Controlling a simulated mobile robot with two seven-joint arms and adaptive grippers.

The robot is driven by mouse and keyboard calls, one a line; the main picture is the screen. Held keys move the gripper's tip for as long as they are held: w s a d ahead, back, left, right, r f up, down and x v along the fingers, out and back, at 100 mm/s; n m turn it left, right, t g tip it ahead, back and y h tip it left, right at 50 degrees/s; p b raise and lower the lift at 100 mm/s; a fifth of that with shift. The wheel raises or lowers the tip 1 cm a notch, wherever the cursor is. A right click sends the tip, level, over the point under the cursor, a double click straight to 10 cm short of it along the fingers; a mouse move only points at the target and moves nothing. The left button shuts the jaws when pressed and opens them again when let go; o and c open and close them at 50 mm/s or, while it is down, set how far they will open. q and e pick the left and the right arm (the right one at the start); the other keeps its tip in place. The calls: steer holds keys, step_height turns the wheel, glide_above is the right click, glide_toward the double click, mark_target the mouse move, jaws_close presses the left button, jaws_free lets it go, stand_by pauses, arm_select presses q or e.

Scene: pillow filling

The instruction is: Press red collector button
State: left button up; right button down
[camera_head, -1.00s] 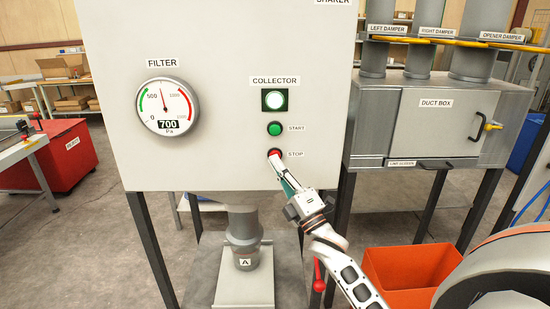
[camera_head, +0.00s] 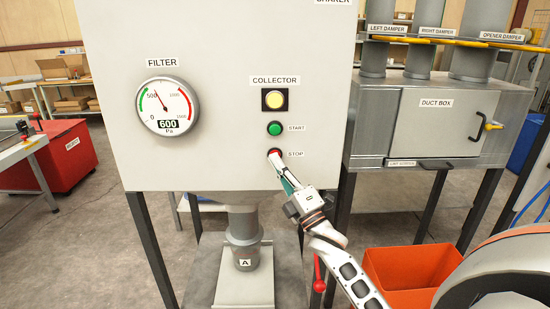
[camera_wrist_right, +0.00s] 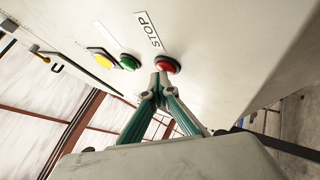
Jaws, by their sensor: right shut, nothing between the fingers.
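The red STOP button (camera_head: 274,152) sits on the white collector panel (camera_head: 215,125), below the green START button (camera_head: 275,129). The square collector lamp (camera_head: 274,100) above them glows yellow. My right gripper (camera_head: 274,160) is shut and empty, with its fingertips at the lower edge of the red button. In the right wrist view, the closed fingertips (camera_wrist_right: 160,78) lie close beside the red button (camera_wrist_right: 168,65); whether they touch it I cannot tell. The filter gauge (camera_head: 167,106) reads 600 Pa. My left gripper is not in view.
A grey duct box (camera_head: 436,118) stands to the right of the panel. An orange bin (camera_head: 407,273) is on the floor below it. A red bin (camera_head: 68,160) stands at the far left. A grey pipe marked A (camera_head: 244,235) is under the panel.

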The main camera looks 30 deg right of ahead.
stand_by(0.3)
steer(key=shift+s+a+p, duration=0.3)
steer(key=shift+s+a, duration=0.2)
steer(key=shift+s, duration=0.3)
steer(key=s+a, duration=0.1)
steer(key=s, duration=0.2)
steer(key=s+a+p, duration=0.1)
steer(key=shift+s+a, duration=0.15)
steer(key=shift+a, duration=0.15)
stand_by(0.7)
